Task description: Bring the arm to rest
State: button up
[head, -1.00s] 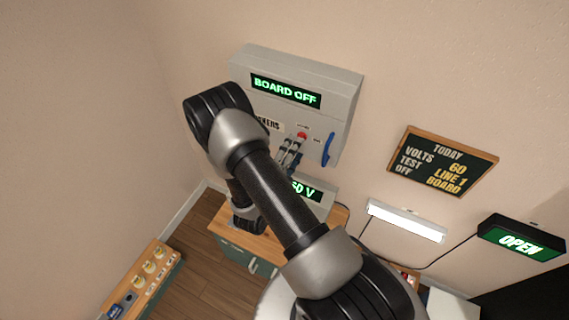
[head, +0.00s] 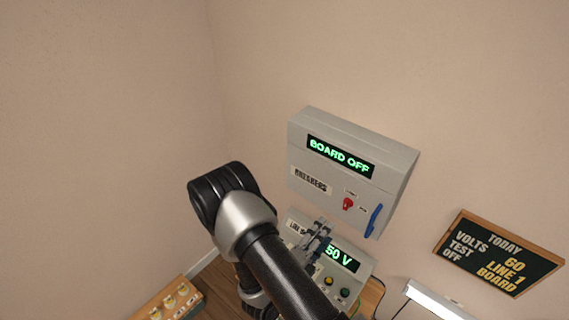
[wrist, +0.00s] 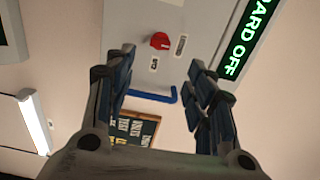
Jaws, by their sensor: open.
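My arm reaches up from the bottom of the head view, with its black and grey elbow at the left of the breaker box. My gripper (head: 313,240) is in front of the lower box, below the breaker box. In the wrist view my gripper (wrist: 165,90) is open and its two fingers stand apart with nothing between them that they touch. The breaker box (head: 354,165) is on the wall with a green "BOARD OFF" display, a red knob (head: 348,204) and a blue handle (head: 374,220). The red knob (wrist: 160,41) and blue handle (wrist: 153,96) also show beyond the fingers.
A lower box (head: 358,269) shows "50 V" with a yellow and a green button. A chalkboard (head: 498,253) hangs at the right, above a white lamp (head: 437,303). A wooden panel with several knobs (head: 170,301) is at the lower left. Bare wall surrounds the breaker box.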

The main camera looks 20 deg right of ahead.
jog(key=s+d+r+m+g+b, duration=0.1)
jog(key=s+d+r+m+g, duration=0.1)
jog(key=s+r+m+g, duration=0.45)
jog(key=s+d+r+m+g+b, duration=0.1)
jog(key=d+r+m+g, duration=0.15)
jog(key=r+m, duration=0.55)
jog(key=s+a+r+m+g+y+b, duration=0.15)
jog(key=s+a+m+g+y, duration=0.35)
jog(key=s+m, duration=0.65)
jog(key=w+a+r+m+t+y+b, duration=0.1)
jog(key=a+r+m+t+y+b, duration=0.1)
jog(key=a+r+m+t+y, duration=0.3)
jog(key=a+m+t+y, duration=0.4)
jog(key=a+m, duration=0.3)
jog(key=m, duration=0.4)
jog(key=shift+a+r+t+y, duration=0.15)
jog(key=shift+a+t+y, duration=0.15)
jog(key=shift+y, duration=0.5)
